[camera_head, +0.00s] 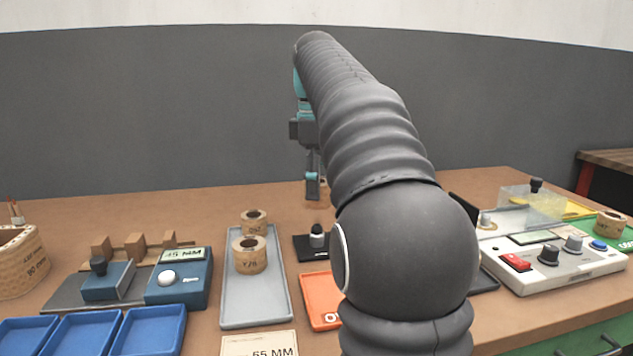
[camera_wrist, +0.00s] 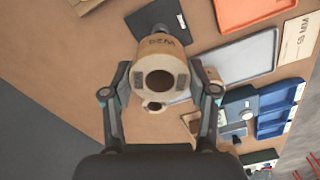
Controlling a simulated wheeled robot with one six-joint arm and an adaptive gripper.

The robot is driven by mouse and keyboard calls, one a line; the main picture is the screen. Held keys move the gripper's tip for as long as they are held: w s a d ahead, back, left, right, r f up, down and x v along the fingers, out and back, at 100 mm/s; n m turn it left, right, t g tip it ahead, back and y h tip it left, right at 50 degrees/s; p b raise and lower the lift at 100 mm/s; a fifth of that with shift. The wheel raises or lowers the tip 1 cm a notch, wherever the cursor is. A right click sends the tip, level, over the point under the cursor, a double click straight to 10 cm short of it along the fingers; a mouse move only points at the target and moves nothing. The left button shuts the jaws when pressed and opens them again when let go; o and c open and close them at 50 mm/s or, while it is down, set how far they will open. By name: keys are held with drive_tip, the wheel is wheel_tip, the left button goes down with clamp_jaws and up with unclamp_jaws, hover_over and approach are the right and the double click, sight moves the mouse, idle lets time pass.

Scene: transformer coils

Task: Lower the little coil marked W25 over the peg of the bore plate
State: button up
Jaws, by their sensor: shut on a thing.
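My gripper (camera_wrist: 162,80) is shut on a small tan coil (camera_wrist: 160,50), with one finger on each side of it. Its label appears upside down in the wrist view and seems to read W25. In the head view my gripper (camera_head: 313,188) is above the back of the table, and the held coil is mostly hidden by the gripper and arm. The bore plate (camera_head: 312,254) is a black plate with a grey, dark-topped peg (camera_head: 317,236), nearer the camera than my gripper. In the wrist view the plate (camera_wrist: 145,22) lies beyond the coil, which stands apart from it.
Two other coils, one in front (camera_head: 249,256) and one behind (camera_head: 254,222), stand on the grey tray (camera_head: 255,303) left of the plate. An orange tray (camera_head: 318,302) lies in front of the plate. A control box (camera_head: 545,265) stands right. My arm hides the centre right.

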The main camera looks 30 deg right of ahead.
sight(316, 225)
drive_tip(key=shift+f, duration=1.15)
wheel_tip(316, 225, down, 2)
drive_tip(key=b, duration=0.2)
drive_tip(key=shift+f+b, duration=0.1)
drive_tip(key=shift+b, duration=0.2)
drive_tip(key=shift+p, duration=0.7)
drive_tip(key=shift+f, duration=0.15)
idle(0.5)
drive_tip(key=shift+f+b, duration=0.55)
drive_tip(key=shift+f, duration=0.2)
drive_tip(key=o, duration=1.6)
